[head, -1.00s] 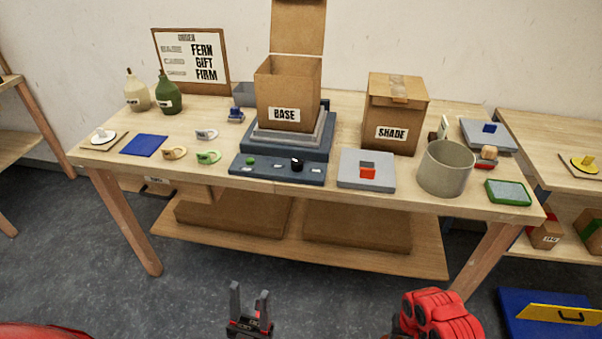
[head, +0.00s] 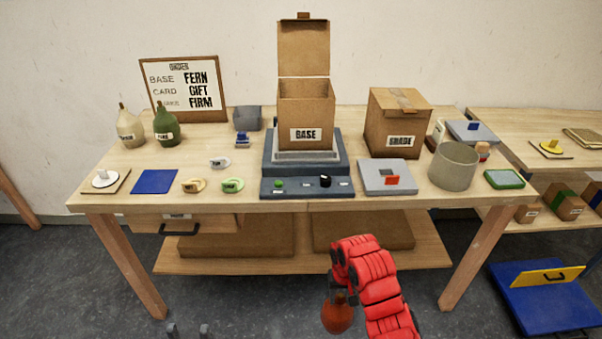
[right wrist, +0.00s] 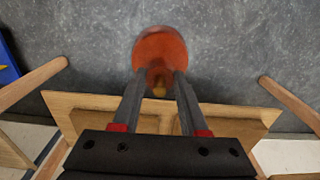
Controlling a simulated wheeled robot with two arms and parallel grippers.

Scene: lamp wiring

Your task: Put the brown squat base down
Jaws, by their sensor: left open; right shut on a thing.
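The brown squat base (head: 336,317) hangs in front of the table, low over the floor. My right gripper (head: 343,293) is shut on its narrow top. In the right wrist view the round orange-brown base (right wrist: 160,48) sits between the fingertips, slightly blurred, with grey floor behind it. My left gripper (head: 188,331) is at the bottom edge, open and empty, with only its fingertips showing. A cream base (head: 130,130) and a green base (head: 163,127) stand upright at the table's back left.
An open box marked BASE (head: 306,115) stands on a dark stepped stand (head: 265,165) on the table (head: 235,200). A closed box marked SHADE (head: 385,130) and a round grey bin (head: 453,168) stand right of it. An order board (head: 187,90) stands behind the bases. Small tags lie front left.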

